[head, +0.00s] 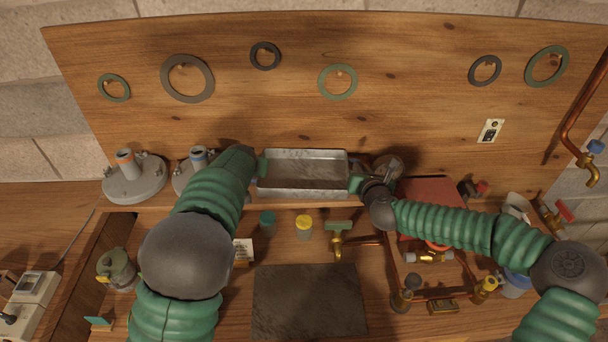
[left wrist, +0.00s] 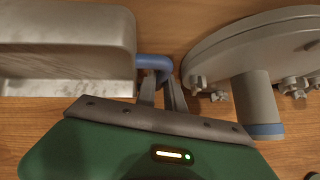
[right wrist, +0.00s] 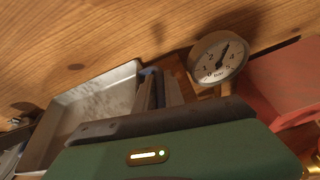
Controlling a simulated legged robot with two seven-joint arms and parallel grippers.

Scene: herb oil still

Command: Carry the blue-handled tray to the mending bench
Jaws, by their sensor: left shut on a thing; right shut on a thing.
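The metal tray (head: 305,189), shallow and empty, is level at the back shelf, in front of the wooden back board. My left gripper (head: 261,167) is shut on its blue handle (left wrist: 154,62) at the tray's left end; the fingers show in the left wrist view (left wrist: 162,92). My right gripper (head: 356,183) is shut at the tray's right end, where a bit of blue handle (right wrist: 149,71) shows between tray and fingers. I cannot tell whether the tray touches the shelf. A wooden bench top (head: 232,285) lies in front; nothing marks it as the mending bench.
Grey lids with pipe stubs (head: 134,180) stand left of the tray. A pressure gauge (right wrist: 218,58) stands close right of my right gripper. A dark plate (head: 310,302), green and yellow-capped jars (head: 304,228), a brass tap (head: 338,240) and copper pipework (head: 440,293) occupy the bench.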

